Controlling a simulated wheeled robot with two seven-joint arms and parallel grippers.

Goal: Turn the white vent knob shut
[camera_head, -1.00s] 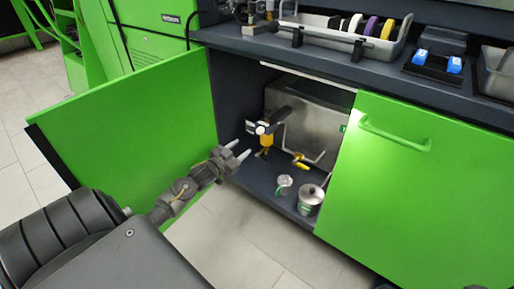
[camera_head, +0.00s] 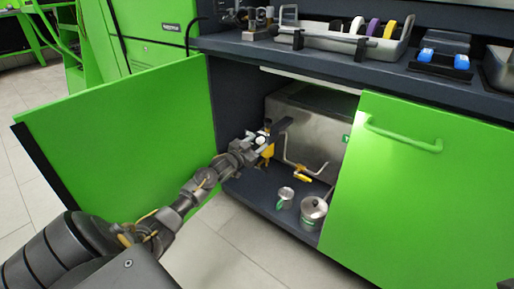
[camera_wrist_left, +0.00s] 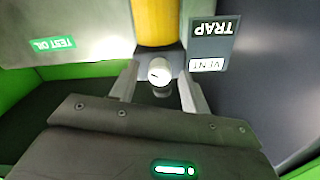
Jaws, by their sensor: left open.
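The white vent knob (camera_wrist_left: 159,70) shows in the left wrist view, below a yellow cylinder (camera_wrist_left: 155,22) and beside a sign (camera_wrist_left: 212,42) that reads TRAP and VENT upside down. My left gripper (camera_wrist_left: 158,76) is open, with one finger on each side of the knob; I cannot tell whether they touch it. In the head view the knob (camera_head: 261,141) is a small white spot at the tip of my left gripper (camera_head: 256,143), inside the open cabinet. The gripper hides part of the yellow trap (camera_head: 268,151). My right gripper is out of view.
A steel tank (camera_head: 312,120) stands behind the trap. A yellow-handled valve (camera_head: 303,174), a small cup (camera_head: 285,194) and a lidded pot (camera_head: 313,209) are to the right.

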